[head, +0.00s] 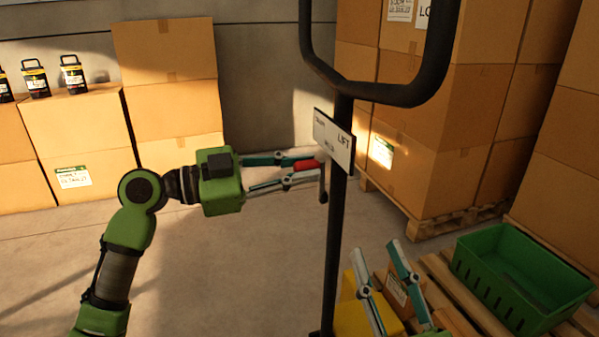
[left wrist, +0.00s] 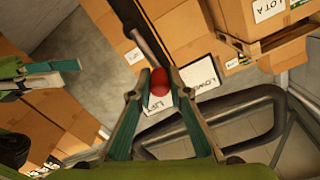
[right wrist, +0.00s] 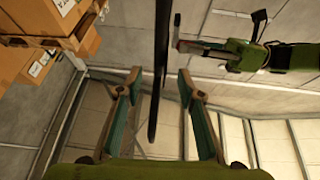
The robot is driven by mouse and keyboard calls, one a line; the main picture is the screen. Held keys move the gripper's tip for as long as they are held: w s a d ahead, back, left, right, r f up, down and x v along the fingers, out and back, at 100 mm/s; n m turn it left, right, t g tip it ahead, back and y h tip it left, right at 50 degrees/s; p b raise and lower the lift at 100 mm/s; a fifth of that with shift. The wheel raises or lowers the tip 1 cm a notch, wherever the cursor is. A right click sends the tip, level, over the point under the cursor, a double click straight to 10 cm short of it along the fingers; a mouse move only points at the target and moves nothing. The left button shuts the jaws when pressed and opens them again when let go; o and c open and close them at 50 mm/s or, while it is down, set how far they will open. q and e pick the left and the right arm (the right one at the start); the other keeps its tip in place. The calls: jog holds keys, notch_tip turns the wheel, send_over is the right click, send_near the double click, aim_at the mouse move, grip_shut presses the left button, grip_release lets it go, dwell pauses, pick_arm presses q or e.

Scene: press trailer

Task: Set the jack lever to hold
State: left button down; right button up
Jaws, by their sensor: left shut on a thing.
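The pallet jack's tall black handle (head: 337,215) stands upright in the middle of the head view, with a loop grip on top. A white label plate (head: 341,148) on it reads LIFT at its right end; its smaller words are hard to read. The red-tipped jack lever (head: 306,165) is beside the plate. My left gripper (head: 312,168) is shut on the red tip, which also shows between its fingers in the left wrist view (left wrist: 158,82). Which marking the lever points to cannot be told. My right gripper (head: 378,248) is open and empty, low right of the handle.
A green crate (head: 470,262) sits on a wooden pallet at the lower right. Stacked cartons (head: 425,150) stand behind the handle, and more cartons (head: 75,125) with black canisters stand at the left. A yellow object (head: 352,318) is at the handle's foot. Floor at left centre is clear.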

jog(key=shift+s+r+t, duration=0.3)
jog(key=shift+r, duration=0.2)
pick_arm(q)
jog(key=c, duration=1.9)
grip_release()
jog(key=shift+a, duration=0.1)
jog(key=v, duration=1.2)
